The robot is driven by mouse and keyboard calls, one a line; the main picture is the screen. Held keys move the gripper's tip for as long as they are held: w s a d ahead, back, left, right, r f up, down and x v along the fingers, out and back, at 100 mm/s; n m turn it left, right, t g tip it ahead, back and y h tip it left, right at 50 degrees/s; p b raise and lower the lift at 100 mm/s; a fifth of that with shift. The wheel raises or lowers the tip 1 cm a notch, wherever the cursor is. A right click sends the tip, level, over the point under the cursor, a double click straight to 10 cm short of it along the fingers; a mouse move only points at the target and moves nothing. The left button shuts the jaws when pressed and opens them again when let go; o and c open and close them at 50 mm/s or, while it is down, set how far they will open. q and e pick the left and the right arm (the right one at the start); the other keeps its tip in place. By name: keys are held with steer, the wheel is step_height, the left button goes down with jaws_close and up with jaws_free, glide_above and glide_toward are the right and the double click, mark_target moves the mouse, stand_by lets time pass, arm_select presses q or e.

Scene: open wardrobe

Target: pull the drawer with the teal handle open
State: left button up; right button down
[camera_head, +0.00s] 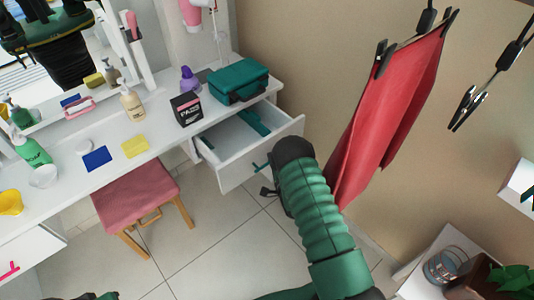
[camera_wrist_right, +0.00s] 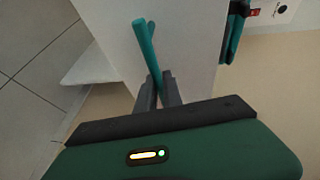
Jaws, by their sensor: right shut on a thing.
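The white drawer (camera_head: 232,172) with the teal handle (camera_head: 260,166) stands partly pulled out from the right end of the white dressing table. Its inside shows from above, with a teal item (camera_head: 254,122) in it. My right gripper (camera_head: 266,186) is at the drawer's front, partly hidden by my own forearm. In the right wrist view, my right gripper's fingers (camera_wrist_right: 159,88) are closed on the teal handle (camera_wrist_right: 145,48), which stands out from the white drawer front (camera_wrist_right: 185,45). Only a dark sliver of my left gripper (camera_head: 97,296) shows at the bottom edge; its fingers are not visible.
A teal case (camera_head: 238,78) and a black box (camera_head: 186,108) stand on the dressing table (camera_head: 65,175) above the drawer. A pink stool (camera_head: 135,195) is left of the drawer. Red cloth (camera_head: 385,110) hangs at right. Tiled floor (camera_head: 215,235) before the drawer is clear.

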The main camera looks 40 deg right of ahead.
steer(key=shift+s+a+f, duration=0.1)
steer(key=shift+s+f, duration=0.1)
steer(key=shift+s, duration=0.3)
steer(key=c, duration=1.8)
jaws_free()
steer(key=shift+o, duration=0.2)
steer(key=shift+w, duration=0.1)
steer(key=shift+r, duration=0.1)
steer(key=shift+w, duration=0.1)
